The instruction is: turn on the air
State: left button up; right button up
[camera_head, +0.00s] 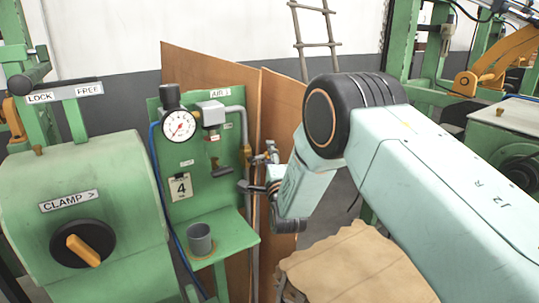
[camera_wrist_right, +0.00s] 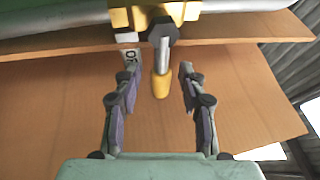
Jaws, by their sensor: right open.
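A green air panel (camera_head: 185,190) carries a round gauge (camera_head: 178,125), a grey regulator block (camera_head: 211,113) and a label beginning with AIR (camera_head: 220,93). A brass valve fitting (camera_head: 246,152) sits on the pipe at the panel's right edge. My right gripper (camera_head: 257,172) is beside it, its fingers towards the pipe. In the right wrist view my gripper (camera_wrist_right: 158,68) is open. A grey valve lever (camera_wrist_right: 162,45) with a yellow tip (camera_wrist_right: 161,85) hangs from a yellow valve body (camera_wrist_right: 150,14) and appears between the fingers, not gripped. A small white label is partly hidden by the left finger. My left gripper is out of view.
A green machine with a CLAMP knob (camera_head: 82,243) stands at the left. A grey cup (camera_head: 199,239) sits on the panel's green shelf (camera_head: 225,238). Brown boards (camera_head: 282,120) stand behind the pipe.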

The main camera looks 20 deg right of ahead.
jog(key=shift+w+r, duration=0.1)
jog(key=shift+r, duration=0.1)
jog(key=shift+w+d+f, duration=0.15)
jog(key=shift+w+d, duration=0.05)
jog(key=shift+c, duration=1)
jog(key=shift+s+a, duration=0.1)
jog(key=shift+a, duration=0.1)
jog(key=c, duration=0.4)
jog(key=shift+d, duration=0.1)
grip_shut()
